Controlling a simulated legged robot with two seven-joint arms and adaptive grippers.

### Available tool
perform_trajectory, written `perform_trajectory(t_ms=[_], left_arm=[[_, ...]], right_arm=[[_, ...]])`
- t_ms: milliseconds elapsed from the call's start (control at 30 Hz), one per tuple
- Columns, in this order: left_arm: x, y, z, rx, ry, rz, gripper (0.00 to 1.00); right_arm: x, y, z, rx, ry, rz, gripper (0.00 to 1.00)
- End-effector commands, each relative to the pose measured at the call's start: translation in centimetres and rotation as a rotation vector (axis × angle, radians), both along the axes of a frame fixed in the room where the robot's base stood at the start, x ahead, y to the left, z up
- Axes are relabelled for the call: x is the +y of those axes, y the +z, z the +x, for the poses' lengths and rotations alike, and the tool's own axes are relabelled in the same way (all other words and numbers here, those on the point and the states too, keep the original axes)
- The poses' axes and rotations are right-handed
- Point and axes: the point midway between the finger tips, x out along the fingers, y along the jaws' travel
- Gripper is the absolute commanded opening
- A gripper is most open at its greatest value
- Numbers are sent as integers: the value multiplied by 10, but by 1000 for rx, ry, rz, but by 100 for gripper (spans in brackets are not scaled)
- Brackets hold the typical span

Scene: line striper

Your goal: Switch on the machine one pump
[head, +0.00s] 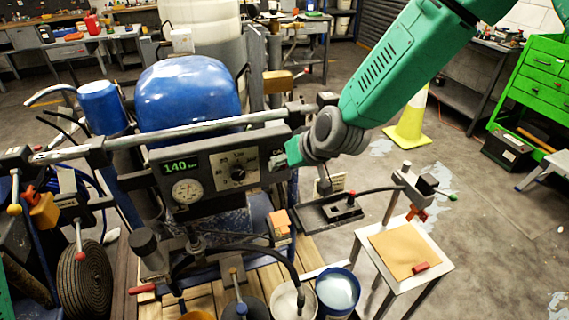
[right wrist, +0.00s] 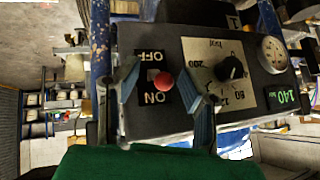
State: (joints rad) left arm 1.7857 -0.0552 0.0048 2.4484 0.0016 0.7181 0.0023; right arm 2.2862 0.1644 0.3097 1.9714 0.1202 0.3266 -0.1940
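The machine is a line striper with a blue tank (head: 188,92) and a dark control panel (head: 210,195). The right wrist view shows the panel upside down, with a switch whose red knob (right wrist: 163,80) lies between the OFF label (right wrist: 150,57) and the ON label (right wrist: 155,98). I cannot tell which way the switch is set. My right gripper (head: 282,156) is at the panel's right end. In the right wrist view its two fingers (right wrist: 163,92) are apart, one on each side of the red knob, with visible gaps. My left gripper is not in view.
Beside the switch are a black dial (right wrist: 230,68), a pressure gauge (head: 186,190) and a green display reading 140 (head: 180,166). A handlebar (head: 190,133) runs above the panel. A small table (head: 441,262), buckets (head: 338,290) and a yellow-white cone (head: 410,118) stand to the right.

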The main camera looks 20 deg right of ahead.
Motion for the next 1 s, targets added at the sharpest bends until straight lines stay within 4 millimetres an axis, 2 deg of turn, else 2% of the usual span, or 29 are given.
perform_trajectory(t_ms=[500,700,1000], left_arm=[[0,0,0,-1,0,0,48],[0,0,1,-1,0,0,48],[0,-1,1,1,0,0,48]], right_arm=[[-28,73,-57,-7,-2,2,36],[-34,87,-69,-6,-2,2,36],[-35,88,-71,-4,-1,2,36]])
